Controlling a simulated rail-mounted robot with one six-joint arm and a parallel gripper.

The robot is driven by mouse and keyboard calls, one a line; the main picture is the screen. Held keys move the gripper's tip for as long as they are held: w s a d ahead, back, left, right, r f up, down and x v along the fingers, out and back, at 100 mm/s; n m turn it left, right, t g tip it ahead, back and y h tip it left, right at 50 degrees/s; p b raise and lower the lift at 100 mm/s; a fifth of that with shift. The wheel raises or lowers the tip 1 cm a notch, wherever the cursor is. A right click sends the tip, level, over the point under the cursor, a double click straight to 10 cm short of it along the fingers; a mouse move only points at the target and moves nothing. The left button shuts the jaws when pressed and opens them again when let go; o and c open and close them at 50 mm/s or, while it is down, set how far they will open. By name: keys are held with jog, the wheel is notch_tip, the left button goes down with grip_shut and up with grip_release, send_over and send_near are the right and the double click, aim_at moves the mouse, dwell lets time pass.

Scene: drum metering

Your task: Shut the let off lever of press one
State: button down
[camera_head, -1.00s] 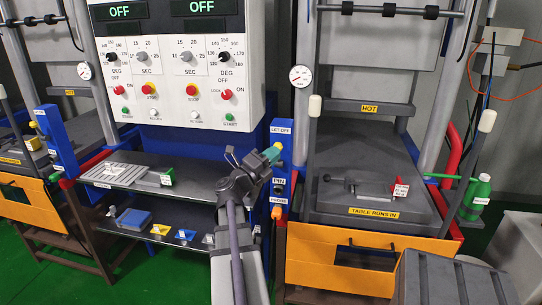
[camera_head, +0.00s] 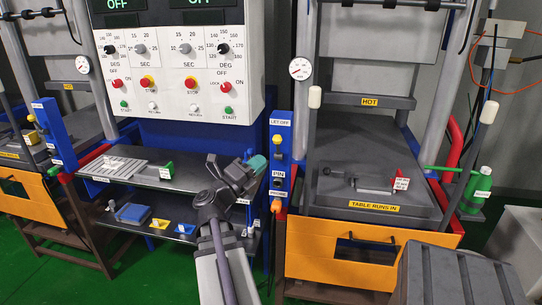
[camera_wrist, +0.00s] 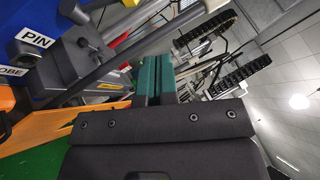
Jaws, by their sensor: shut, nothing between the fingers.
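The right press has a blue post (camera_head: 282,157) labelled LET OFF, PIN and PROBE. A small yellow-tipped lever (camera_head: 279,140) sits just under the LET OFF label; its exact angle is too small to tell. The left press has a similar blue post (camera_head: 56,140) with a yellow knob (camera_head: 31,118) standing out to its left. No press number is readable. My gripper (camera_head: 257,163) is shut and empty, left of the right post and a little below its lever, apart from the lever. Its teal fingers also show in the wrist view (camera_wrist: 154,78), where the lever cannot be made out.
A control panel (camera_head: 175,65) with knobs and buttons hangs above and left of my gripper. Shelves (camera_head: 125,177) with a grey plate and small parts lie below it. The right press table (camera_head: 370,200) holds a metal fixture. A grey ribbed box (camera_head: 460,275) stands at front right.

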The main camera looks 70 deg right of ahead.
jog(key=v, duration=0.3)
jog(key=r+v, duration=0.1)
jog(key=shift+w+a+f, duration=0.1)
jog(key=shift+a+f, duration=0.1)
jog(key=shift+a, duration=0.35)
